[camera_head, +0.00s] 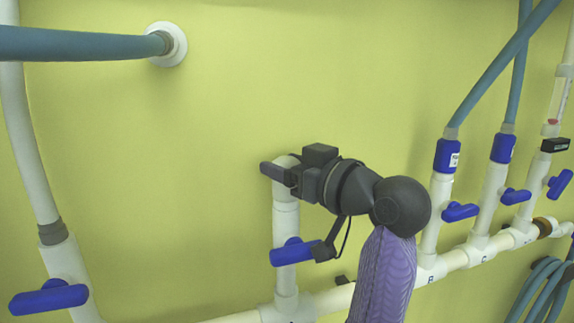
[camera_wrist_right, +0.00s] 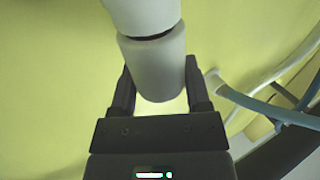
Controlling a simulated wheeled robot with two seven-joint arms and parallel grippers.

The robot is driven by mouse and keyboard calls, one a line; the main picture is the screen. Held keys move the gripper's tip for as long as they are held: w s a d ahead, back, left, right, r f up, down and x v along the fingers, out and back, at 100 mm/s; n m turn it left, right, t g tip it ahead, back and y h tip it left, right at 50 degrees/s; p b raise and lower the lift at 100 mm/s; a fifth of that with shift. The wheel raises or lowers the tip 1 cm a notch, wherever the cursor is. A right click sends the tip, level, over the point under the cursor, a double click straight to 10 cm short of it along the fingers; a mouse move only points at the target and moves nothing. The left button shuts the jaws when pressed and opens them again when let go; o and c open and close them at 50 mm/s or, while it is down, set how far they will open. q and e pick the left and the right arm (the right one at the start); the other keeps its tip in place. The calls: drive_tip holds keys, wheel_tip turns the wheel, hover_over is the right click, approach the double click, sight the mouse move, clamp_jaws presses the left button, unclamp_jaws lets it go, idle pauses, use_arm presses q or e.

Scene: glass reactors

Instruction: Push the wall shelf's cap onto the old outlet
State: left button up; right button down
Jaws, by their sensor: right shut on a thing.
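The white cap (camera_head: 286,161) is at the top of a white upright pipe, the old outlet (camera_head: 286,217), which carries a blue valve handle (camera_head: 293,251). My right gripper (camera_head: 282,174) is shut on the cap, reaching it from the right. In the right wrist view the cap (camera_wrist_right: 155,75) sits between the two fingers (camera_wrist_right: 158,85). The outlet pipe (camera_wrist_right: 140,14) lies in line beyond it, with a dark seam between them. I cannot tell how far the cap is over the pipe. The wall shelf and my left gripper are not in view.
A white manifold pipe (camera_head: 456,260) runs along the bottom. Valved uprights with blue hose fittings (camera_head: 447,155) stand at right. A teal hose (camera_head: 80,43) enters a wall flange (camera_head: 168,44) at upper left. Another valved pipe (camera_head: 68,268) stands at lower left. The yellow wall above the cap is clear.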

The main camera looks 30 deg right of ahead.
unclamp_jaws()
drive_tip(key=shift+f, duration=0.1)
drive_tip(key=b+v, duration=0.3)
drive_tip(key=v, duration=0.7)
